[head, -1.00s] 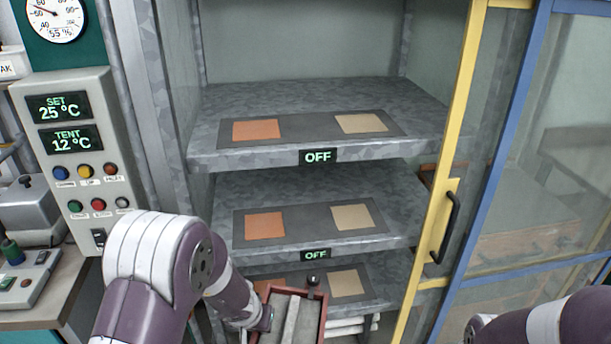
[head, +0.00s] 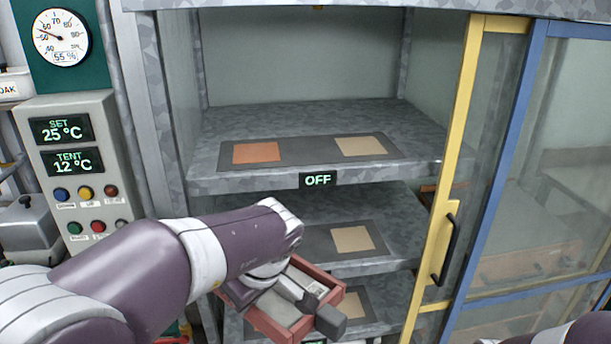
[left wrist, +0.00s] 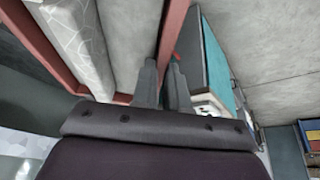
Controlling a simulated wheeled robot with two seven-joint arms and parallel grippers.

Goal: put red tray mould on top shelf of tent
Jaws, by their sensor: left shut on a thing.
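The red tray mould (head: 268,327) is an open, red-walled tray with pale grey strips inside. It hangs in the air in front of the tent's lower shelves in the head view, turned at an angle. My left gripper (head: 300,296) is shut on its red wall. In the left wrist view the fingers (left wrist: 162,85) close around the red wall (left wrist: 172,38), with the pale interior at the left. The top shelf (head: 408,158) stands above the tray, with an orange and a tan square on a dark panel. My right gripper is out of view.
The tent's yellow door frame (head: 462,130) with a black handle stands right of the shelves. The middle shelf (head: 395,235) is partly hidden behind my left arm. A control box (head: 75,170) stands at the left. The top shelf holds no loose objects and has open room above.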

